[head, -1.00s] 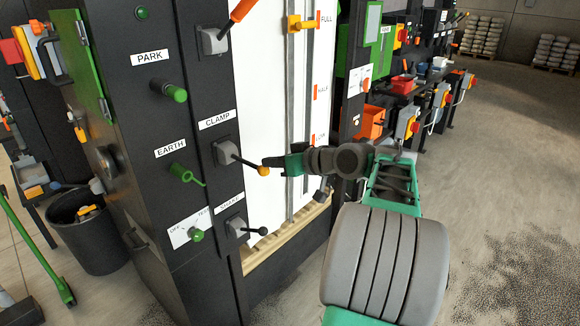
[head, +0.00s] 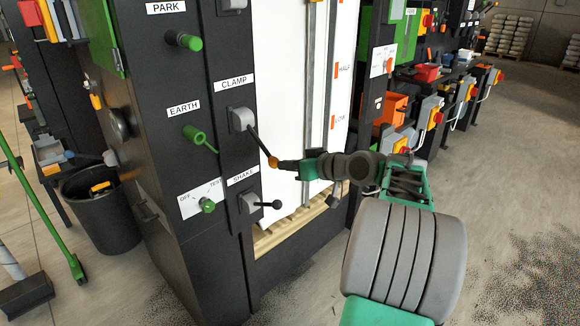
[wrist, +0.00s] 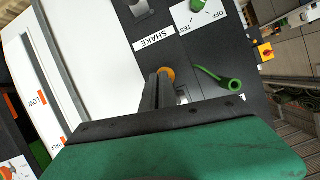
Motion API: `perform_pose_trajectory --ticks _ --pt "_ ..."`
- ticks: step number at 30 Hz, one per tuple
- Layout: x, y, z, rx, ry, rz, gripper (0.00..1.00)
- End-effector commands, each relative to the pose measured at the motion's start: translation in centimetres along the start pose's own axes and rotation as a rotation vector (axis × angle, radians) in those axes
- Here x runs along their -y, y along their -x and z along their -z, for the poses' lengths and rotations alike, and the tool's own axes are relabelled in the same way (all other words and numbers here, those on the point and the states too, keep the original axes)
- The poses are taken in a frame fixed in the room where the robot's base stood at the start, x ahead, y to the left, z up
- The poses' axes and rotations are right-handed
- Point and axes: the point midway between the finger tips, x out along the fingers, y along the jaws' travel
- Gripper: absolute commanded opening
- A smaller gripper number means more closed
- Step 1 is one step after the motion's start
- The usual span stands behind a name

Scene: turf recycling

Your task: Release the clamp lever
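The clamp lever (head: 257,142) is a dark rod with an orange knob (head: 273,162), on a grey mount below the CLAMP label on the black panel. It slants down to the right. My gripper (head: 284,165) comes from the right, its fingertips at the knob and seemingly touching it. In the wrist view, the two dark fingers (wrist: 157,92) lie close together and look shut. The knob also shows there (wrist: 168,73) just past the fingertips, partly hidden by them; it does not appear to be between them.
Below sits the SHAKE lever (head: 265,205) with a black knob. Green EARTH (head: 199,139) and PARK (head: 186,41) handles and a green OFF/TEST knob (head: 207,205) are to the left. A white panel (head: 290,100) stands behind my gripper. Open floor lies at the right.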

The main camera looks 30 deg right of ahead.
Motion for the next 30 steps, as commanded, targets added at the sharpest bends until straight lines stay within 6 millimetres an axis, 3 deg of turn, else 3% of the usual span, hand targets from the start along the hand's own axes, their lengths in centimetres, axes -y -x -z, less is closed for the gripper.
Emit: perform_pose_trajectory --ticks 17,20,26,27,30 --pt "0.1 -0.7 -1.1 0.015 -0.013 0.008 0.00" --pt "0.1 -0.2 -0.7 0.014 -0.013 0.008 0.00" --pt "0.1 3.0 1.9 0.003 -0.001 0.011 0.00" --pt "-0.4 3.5 -0.1 0.004 -0.005 0.009 0.00" --pt "-0.8 5.1 -2.3 0.001 -0.005 0.010 0.00"
